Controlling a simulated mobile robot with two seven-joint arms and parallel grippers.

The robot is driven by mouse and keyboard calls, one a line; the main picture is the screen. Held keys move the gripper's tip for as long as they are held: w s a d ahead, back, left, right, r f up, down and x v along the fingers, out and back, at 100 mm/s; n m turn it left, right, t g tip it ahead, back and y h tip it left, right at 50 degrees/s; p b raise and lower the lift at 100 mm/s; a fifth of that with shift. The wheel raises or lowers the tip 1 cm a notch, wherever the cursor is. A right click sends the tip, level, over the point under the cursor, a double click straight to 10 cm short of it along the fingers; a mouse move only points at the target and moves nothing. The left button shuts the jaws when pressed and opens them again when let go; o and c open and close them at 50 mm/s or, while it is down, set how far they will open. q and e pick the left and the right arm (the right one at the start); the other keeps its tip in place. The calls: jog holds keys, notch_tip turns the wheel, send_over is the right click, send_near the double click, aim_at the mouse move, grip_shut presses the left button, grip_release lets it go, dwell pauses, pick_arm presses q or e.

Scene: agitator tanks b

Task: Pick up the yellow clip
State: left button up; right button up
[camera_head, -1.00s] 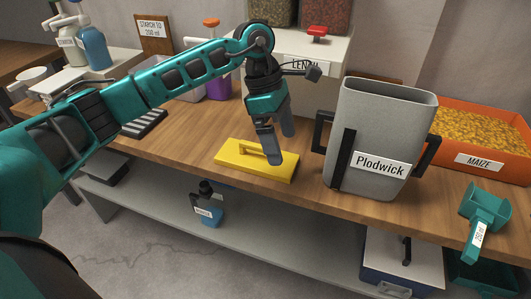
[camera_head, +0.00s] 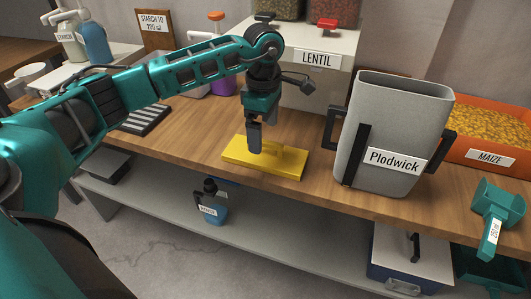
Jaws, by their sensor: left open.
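The yellow clip (camera_head: 235,154), a flat yellow piece with a raised bar handle on top, lies on the wooden worktop left of the grey Plodwick container. The fingers hide part of the handle. My right gripper is not in view.
The tall Plodwick container (camera_head: 393,128) stands close to the right. A teal 250 ml scoop (camera_head: 497,207) is near the front right edge. The LENTIL dispenser (camera_head: 312,85) stands behind. A striped black rack (camera_head: 145,119) lies to the left, with bare worktop between it and the clip.

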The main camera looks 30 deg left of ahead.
aim_at(265, 141)
pick_arm(q)
jog(key=f, duration=0.5)
jog(key=shift+d, duration=0.25)
jog(key=shift+c, duration=0.5)
jog(key=c, duration=0.6)
